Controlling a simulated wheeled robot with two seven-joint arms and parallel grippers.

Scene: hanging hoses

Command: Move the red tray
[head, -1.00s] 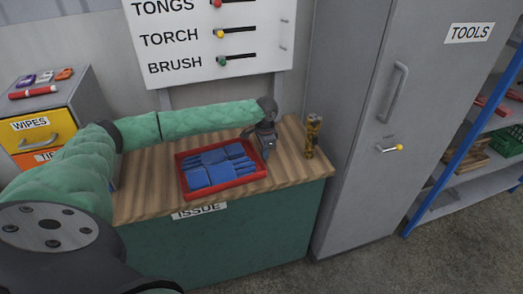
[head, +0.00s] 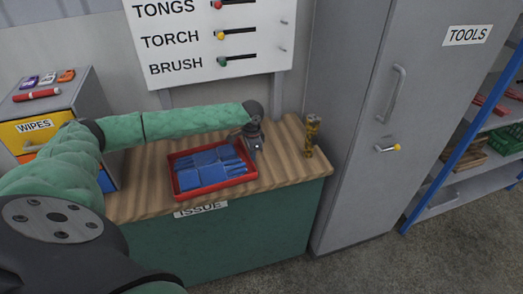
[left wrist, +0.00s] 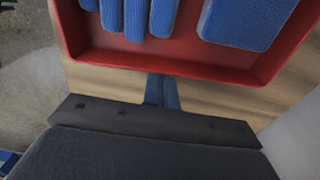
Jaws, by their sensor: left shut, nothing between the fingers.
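The red tray (head: 217,188) lies flat on the wooden top of the issue counter, with blue gloves (head: 208,165) in it. My left gripper (head: 254,152) is at the tray's right side, pointing down, with its fingers shut and empty. In the left wrist view the shut fingertips (left wrist: 162,88) reach the outside of the tray's wall (left wrist: 205,66) and appear to touch it. Exact contact is hard to tell. My right gripper is not in view.
A yellow-brown cylindrical object (head: 312,135) stands on the counter (head: 290,160) to the right of the gripper. A drawer unit (head: 85,95) stands at the left. A grey cabinet (head: 360,130) stands right of the counter. Bare wood lies left of the tray.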

